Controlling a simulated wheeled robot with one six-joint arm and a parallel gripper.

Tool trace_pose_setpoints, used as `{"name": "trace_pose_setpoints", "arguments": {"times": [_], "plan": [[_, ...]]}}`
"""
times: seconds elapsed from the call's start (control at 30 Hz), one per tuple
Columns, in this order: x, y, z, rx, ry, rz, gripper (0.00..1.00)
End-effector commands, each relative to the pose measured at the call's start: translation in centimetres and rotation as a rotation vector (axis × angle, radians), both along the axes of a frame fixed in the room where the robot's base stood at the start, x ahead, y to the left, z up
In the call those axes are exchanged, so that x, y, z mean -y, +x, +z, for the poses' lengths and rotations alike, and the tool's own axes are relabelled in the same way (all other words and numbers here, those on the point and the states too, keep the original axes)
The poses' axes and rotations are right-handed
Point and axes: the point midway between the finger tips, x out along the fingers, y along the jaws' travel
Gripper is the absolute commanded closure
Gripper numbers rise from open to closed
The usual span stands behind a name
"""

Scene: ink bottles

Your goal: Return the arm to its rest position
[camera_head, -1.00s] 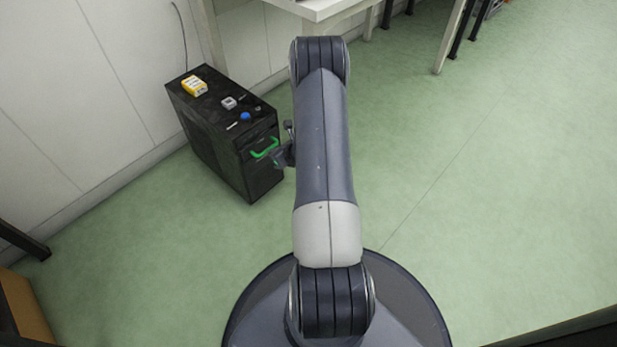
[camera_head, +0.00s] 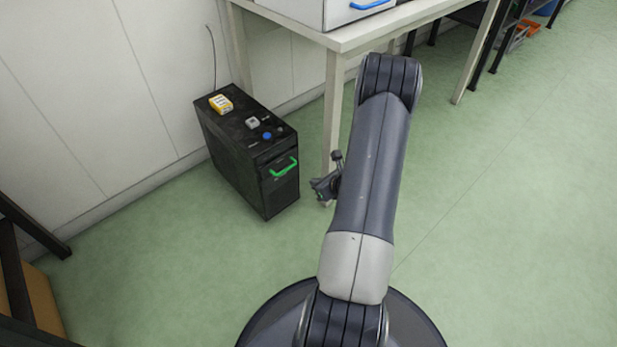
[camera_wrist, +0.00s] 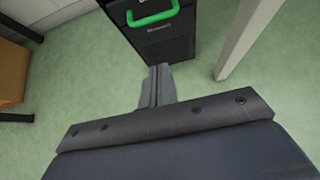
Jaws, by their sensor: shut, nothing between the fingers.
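My gripper (camera_head: 326,186) shows at the left side of my raised arm in the head view, partly hidden behind the arm. It is away from the black cabinet, to the right of its front. In the wrist view my gripper (camera_wrist: 160,72) has its fingers together, with nothing held between them. My arm stretches up and forward from the base in the head view, its upper end in front of the white table.
A black cabinet (camera_head: 235,160) with a green handle (camera_head: 284,167) stands by the wall. A yellow-white box (camera_head: 220,104), a small grey item and a blue knob are on top. A white table (camera_head: 345,38) stands behind my arm.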

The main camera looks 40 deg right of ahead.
Motion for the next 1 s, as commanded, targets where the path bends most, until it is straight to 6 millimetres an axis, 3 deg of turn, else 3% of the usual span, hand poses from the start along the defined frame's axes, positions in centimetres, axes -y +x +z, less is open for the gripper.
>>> {"name": "trace_pose_setpoints", "arguments": {"times": [0.37, 0.57, 1.0], "plan": [[0.0, -0.5, 0.3, 0.000, 0.001, 0.001, 1.00], [-0.1, 0.2, -0.4, -0.001, -0.001, 0.002, 1.00], [-0.8, 6.6, -5.5, -0.001, -0.001, 0.004, 1.00]]}}
